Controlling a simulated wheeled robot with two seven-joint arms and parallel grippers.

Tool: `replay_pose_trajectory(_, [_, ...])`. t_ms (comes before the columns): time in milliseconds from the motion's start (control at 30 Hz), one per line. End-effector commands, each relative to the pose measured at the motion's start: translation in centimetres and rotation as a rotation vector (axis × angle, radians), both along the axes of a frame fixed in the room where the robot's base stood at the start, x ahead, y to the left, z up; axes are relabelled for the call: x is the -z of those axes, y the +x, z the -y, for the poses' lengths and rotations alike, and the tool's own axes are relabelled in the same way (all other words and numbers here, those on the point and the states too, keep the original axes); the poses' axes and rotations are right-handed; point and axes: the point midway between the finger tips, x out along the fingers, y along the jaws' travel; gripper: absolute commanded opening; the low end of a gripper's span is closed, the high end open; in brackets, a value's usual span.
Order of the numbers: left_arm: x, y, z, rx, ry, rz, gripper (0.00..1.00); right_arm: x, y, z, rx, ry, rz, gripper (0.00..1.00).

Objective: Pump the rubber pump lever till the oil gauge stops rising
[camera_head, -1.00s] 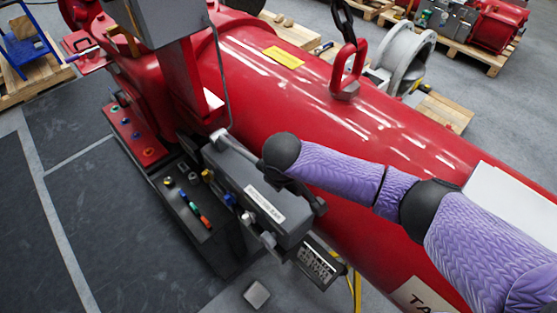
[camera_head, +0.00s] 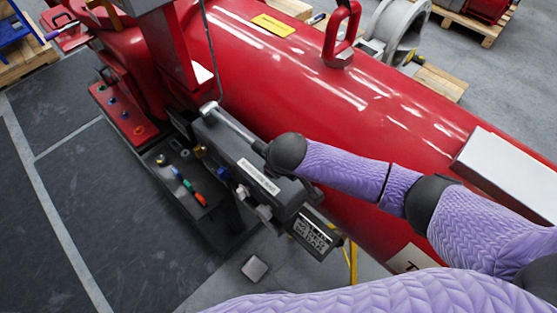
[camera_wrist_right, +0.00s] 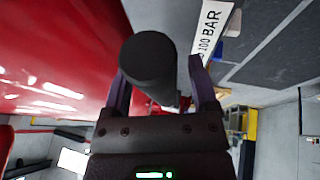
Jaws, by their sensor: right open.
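The pump lever (camera_head: 232,126) shows in the head view as a grey metal rod above the dark pump box (camera_head: 236,152); its outer end is hidden by my right wrist. In the right wrist view its black, round rubber grip (camera_wrist_right: 148,60) sits between the two purple fingers of my right gripper (camera_wrist_right: 159,66). The fingers stand apart on either side of the grip, and the gripper is open. Whether either finger touches the grip is not clear. I cannot make out the oil gauge in either view. My left gripper is not in view.
A large red cylinder (camera_head: 390,120) lies behind the pump box. A lifting shackle (camera_head: 341,36) stands on top of it. A red block with buttons (camera_head: 122,114) and a tray with coloured parts (camera_head: 178,188) are to the left. Dark floor mats (camera_head: 75,215) are clear.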

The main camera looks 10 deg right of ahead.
Motion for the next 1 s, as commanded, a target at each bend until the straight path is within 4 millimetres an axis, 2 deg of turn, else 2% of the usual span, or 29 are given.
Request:
replay_pose_trajectory(133, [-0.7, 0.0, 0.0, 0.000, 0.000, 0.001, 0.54, -1.4, -0.6, 0.0, -0.002, 0.002, 0.000, 0.75])
replay_pose_trajectory(400, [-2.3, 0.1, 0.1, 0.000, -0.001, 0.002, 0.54, -7.0, -3.3, 0.2, -0.002, 0.001, 0.002, 0.75])
replay_pose_trajectory(500, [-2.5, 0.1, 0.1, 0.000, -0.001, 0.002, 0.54, -8.3, -4.0, 0.3, -0.001, 0.001, 0.000, 0.75])
replay_pose_trajectory(800, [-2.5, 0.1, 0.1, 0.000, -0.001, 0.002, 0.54, -8.9, -4.4, 0.3, 0.001, 0.000, -0.001, 0.75])
replay_pose_trajectory(833, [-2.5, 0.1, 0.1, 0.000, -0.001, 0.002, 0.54, -8.9, -4.4, 0.3, 0.001, 0.000, -0.001, 0.73])
replay_pose_trajectory(900, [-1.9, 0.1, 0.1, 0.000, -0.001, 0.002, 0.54, -8.1, -4.6, 0.5, 0.006, 0.031, -0.007, 0.58])
replay_pose_trajectory(967, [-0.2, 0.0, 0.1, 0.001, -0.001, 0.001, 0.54, -6.2, -5.1, 1.1, 0.025, 0.137, -0.018, 0.45])
replay_pose_trajectory(1000, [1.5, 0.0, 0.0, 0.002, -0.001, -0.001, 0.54, -4.7, -5.5, 1.9, 0.048, 0.248, -0.014, 0.37])
